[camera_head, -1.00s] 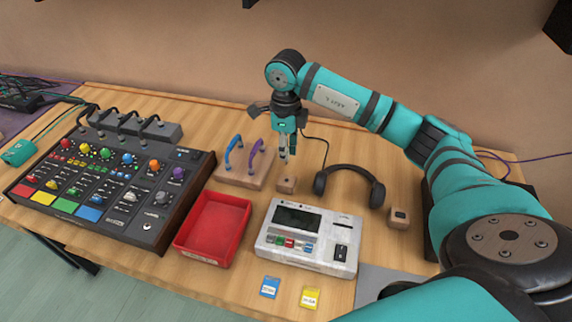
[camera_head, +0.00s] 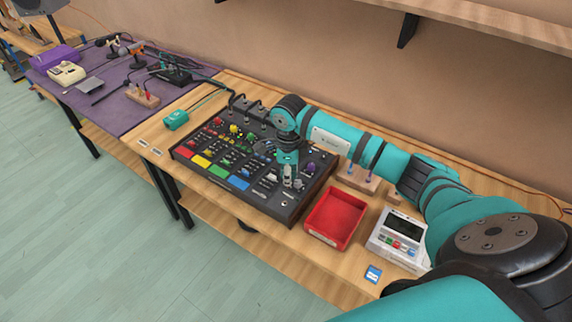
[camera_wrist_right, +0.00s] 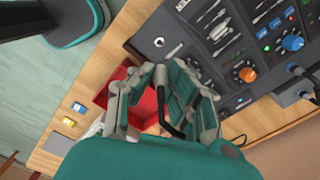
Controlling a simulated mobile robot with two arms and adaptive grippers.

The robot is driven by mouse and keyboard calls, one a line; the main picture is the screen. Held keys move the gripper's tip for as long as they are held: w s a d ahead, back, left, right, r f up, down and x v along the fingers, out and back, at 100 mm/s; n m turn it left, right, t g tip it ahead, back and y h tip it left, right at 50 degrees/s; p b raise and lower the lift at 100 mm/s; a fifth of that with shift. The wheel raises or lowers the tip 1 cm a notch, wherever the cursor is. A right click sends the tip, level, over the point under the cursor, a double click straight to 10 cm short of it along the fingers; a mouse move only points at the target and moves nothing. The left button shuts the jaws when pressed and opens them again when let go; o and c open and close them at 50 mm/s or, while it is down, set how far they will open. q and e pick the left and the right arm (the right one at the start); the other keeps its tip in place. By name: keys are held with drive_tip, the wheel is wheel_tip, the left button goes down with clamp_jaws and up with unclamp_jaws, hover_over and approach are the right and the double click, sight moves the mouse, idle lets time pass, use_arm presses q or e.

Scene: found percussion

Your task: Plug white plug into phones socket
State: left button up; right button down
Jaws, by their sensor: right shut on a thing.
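The phones socket, a small round silver jack (camera_head: 284,203), sits on the front right corner of the mixing console (camera_head: 222,172). It also shows in the right wrist view (camera_wrist_right: 158,42), clear of the fingers. My right gripper (camera_head: 293,181) hangs over the right part of the console, a little behind the socket. In the right wrist view, my right gripper (camera_wrist_right: 165,82) is shut on the plug (camera_wrist_right: 161,76); a black cable (camera_wrist_right: 168,120) trails from it between the fingers. The plug is small and partly hidden by the fingers. The plug and socket are apart. My left gripper is not in view.
A red tray (camera_head: 337,218) stands right of the console, with a white device (camera_head: 401,238) beyond it. A blue card (camera_head: 373,274) lies near the front edge. A wooden block with handles (camera_head: 357,181) is behind the tray. Knobs crowd the console.

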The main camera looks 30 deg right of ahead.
use_arm(q)
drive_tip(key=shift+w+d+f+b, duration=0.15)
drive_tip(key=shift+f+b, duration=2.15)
drive_tip(key=shift+b, duration=0.3)
use_arm(e)
drive_tip(key=shift+w+a+f, duration=0.1)
drive_tip(key=shift+a+f, duration=0.05)
drive_tip(key=shift+f, duration=0.85)
drive_tip(key=shift+w+a+f, duration=0.1)
drive_tip(key=shift+a+f, duration=0.05)
drive_tip(key=shift+f, duration=0.85)
drive_tip(key=shift+a+f, duration=0.15)
drive_tip(key=shift+f, duration=0.85)
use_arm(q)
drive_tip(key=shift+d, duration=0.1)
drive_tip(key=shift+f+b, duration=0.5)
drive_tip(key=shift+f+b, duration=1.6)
use_arm(e)
drive_tip(key=shift+f, duration=1.75)
